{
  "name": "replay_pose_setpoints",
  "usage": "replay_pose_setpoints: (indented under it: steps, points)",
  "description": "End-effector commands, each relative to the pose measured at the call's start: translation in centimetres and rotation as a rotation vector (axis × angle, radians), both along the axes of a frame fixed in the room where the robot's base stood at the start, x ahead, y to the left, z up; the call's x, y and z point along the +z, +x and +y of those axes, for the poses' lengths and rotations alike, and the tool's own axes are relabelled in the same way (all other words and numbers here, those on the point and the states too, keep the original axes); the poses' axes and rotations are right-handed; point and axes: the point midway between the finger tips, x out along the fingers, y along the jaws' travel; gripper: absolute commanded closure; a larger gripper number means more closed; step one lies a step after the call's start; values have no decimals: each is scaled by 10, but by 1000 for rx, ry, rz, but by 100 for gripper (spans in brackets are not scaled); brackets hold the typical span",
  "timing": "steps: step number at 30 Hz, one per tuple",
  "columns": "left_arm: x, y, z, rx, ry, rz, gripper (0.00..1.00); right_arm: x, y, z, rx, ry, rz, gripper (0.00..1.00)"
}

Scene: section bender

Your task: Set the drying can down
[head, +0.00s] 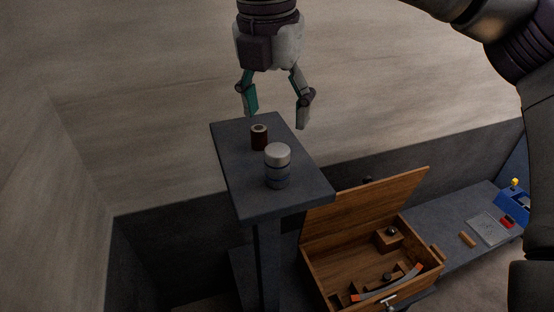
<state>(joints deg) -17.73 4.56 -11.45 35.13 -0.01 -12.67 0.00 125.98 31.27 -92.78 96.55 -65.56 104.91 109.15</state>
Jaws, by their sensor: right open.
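A can with a pale rounded lid and a grey-blue banded body, which looks like the drying can (277,168), stands upright on the narrow grey stand top (240,185). A smaller dark red-brown cylinder (259,138) with a pale ring on top stands just behind it, a little to the left. My right gripper (276,112) is open and empty above the far end of the stand, its fingers spread and pointing down. It appears apart from both items. My left gripper is out of view.
Below right, an open wooden box (322,273) with a raised lid holds several parts. A grey bench (440,215) beyond carries a pale tray (488,228), a small wooden piece (467,240) and a blue bin (513,207). My arm fills the right edge.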

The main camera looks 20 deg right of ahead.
Motion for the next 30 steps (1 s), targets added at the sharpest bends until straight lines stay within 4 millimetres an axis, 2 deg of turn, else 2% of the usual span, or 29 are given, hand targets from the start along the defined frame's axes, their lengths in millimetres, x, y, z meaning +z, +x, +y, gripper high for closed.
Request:
replay_pose_setpoints:
  steps: [5,11,15,19,28,30]
  points:
    - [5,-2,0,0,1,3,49,-23,3,-3,-1,0,1,29]
    - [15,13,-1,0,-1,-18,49,-36,2,-3,1,-2,2,29]
    - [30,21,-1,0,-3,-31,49,-56,-1,-3,2,-1,4,29]
    - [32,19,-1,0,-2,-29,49,-74,2,-5,0,-1,2,29]
    - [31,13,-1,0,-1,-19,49,-81,3,-5,-1,2,0,29]
    - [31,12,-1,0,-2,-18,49,-81,3,-5,-1,2,0,40]
